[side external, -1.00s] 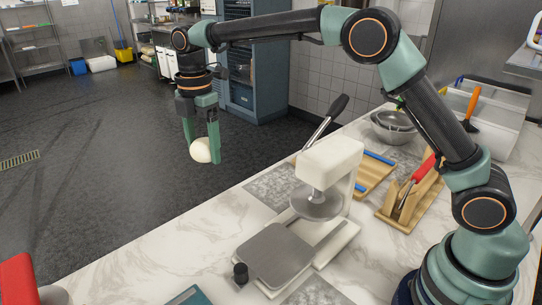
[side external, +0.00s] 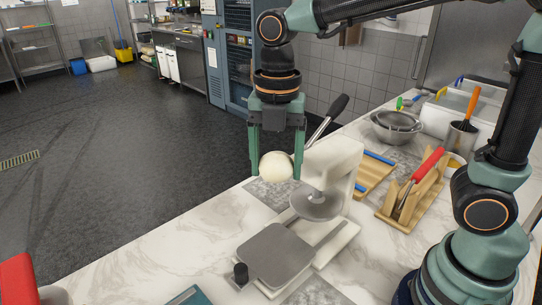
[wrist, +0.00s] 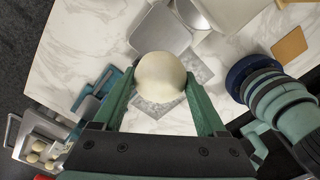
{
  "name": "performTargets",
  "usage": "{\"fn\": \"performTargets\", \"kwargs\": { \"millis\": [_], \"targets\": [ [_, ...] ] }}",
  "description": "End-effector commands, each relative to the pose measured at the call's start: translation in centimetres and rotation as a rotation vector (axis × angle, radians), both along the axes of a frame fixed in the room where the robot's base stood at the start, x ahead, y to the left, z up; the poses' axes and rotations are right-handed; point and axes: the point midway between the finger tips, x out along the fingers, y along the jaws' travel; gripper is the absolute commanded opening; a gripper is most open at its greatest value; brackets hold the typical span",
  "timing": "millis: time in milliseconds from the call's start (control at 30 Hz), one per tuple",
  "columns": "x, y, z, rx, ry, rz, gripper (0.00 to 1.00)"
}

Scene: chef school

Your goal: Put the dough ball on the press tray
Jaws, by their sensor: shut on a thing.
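The pale dough ball (side external: 276,167) is held between the two green fingers of my gripper (side external: 277,172), well above the marble counter. In the wrist view the dough ball (wrist: 161,76) sits between the fingertips of my gripper (wrist: 160,88). The white dough press (side external: 332,160) stands on the counter, with a round plate under its head and a lever behind it. Its grey square press tray (side external: 275,255) is slid out toward the front and looks empty. The tray also shows in the wrist view (wrist: 160,31), beyond the ball, which hides part of the counter.
A wooden rack with a red-handled tool (side external: 412,195) and a wooden tray with blue rods (side external: 374,175) stand right of the press. Metal bowls (side external: 397,127) are behind. The marble counter (side external: 150,250) left of the press tray is mostly clear.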

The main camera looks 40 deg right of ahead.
Motion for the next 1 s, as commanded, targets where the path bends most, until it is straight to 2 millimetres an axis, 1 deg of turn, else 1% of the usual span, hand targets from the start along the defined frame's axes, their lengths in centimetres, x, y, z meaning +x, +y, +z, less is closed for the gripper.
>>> {"fn": "performTargets", "kwargs": {
  "millis": [67, 167, 400, 600, 700, 867, 1000],
  "targets": [
    [-0.2, 0.0, -1.0, -0.002, 0.004, 0.004, 0.13],
    [-0.3, -0.1, -3.1, -0.003, 0.007, 0.004, 0.13],
    [-0.3, -0.1, -9.1, -0.003, 0.009, 0.002, 0.13],
    [-0.3, -0.1, -13.6, -0.003, 0.008, 0.002, 0.13],
    [-0.2, -0.1, -15.1, -0.002, 0.006, 0.002, 0.13],
    [-0.2, 0.0, -16.1, -0.001, 0.003, 0.002, 0.13],
    [-0.2, -0.1, -17.8, -0.002, 0.006, 0.002, 0.13]
  ]
}}
